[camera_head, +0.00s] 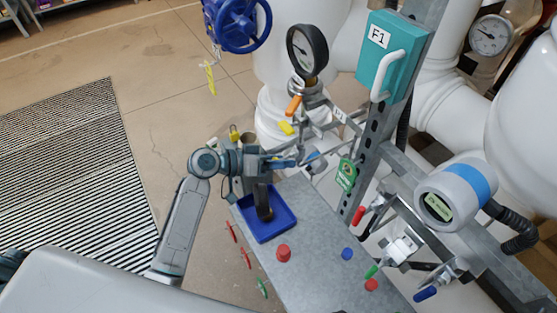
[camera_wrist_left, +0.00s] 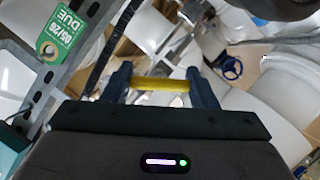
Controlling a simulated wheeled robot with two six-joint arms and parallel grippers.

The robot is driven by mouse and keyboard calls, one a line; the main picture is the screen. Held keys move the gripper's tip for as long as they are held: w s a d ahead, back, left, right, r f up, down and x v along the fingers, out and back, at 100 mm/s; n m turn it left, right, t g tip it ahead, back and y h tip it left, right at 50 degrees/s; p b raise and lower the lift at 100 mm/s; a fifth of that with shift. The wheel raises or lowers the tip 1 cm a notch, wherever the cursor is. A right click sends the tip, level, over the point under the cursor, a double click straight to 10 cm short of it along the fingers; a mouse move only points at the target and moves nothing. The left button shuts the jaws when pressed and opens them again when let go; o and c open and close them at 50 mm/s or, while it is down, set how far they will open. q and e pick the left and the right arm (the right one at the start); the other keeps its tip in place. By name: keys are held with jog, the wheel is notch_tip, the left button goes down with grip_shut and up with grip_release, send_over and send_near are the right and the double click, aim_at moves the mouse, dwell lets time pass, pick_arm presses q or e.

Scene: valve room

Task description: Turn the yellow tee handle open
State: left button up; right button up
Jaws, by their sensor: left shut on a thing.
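My left gripper (camera_head: 289,162) reaches in from the left, over the far end of the grey bench, to the pipework behind it. In the left wrist view, the yellow tee handle (camera_wrist_left: 160,84) is a short yellow bar spanning the gap between the two fingers of my left gripper (camera_wrist_left: 160,92). The fingers are shut on its ends. In the head view the gripper largely hides this handle, and its turn angle cannot be told. My right gripper is not in view.
A blue tray (camera_head: 284,226) sits on the grey bench (camera_head: 318,240) below the gripper. A yellow lever (camera_head: 286,128), an orange lever (camera_head: 293,105) and a gauge (camera_head: 307,51) stand behind. A steel post with a green tag (camera_head: 346,175) rises close on the right.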

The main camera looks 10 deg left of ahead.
pick_arm(q)
jog(key=shift+n, duration=0.3)
jog(key=shift+n+g+h, duration=0.3)
jog(key=shift+n+h, duration=0.4)
jog(key=shift+n, duration=0.3)
jog(key=shift+f+n+h+b, duration=0.1)
jog(key=shift+n+h+b, duration=0.35)
jog(key=shift+n, duration=0.55)
jog(key=n+h+b, duration=0.1)
jog(key=n+h, duration=0.1)
jog(key=n, duration=0.2)
jog(key=o, duration=1)
jog(key=shift+a, duration=0.1)
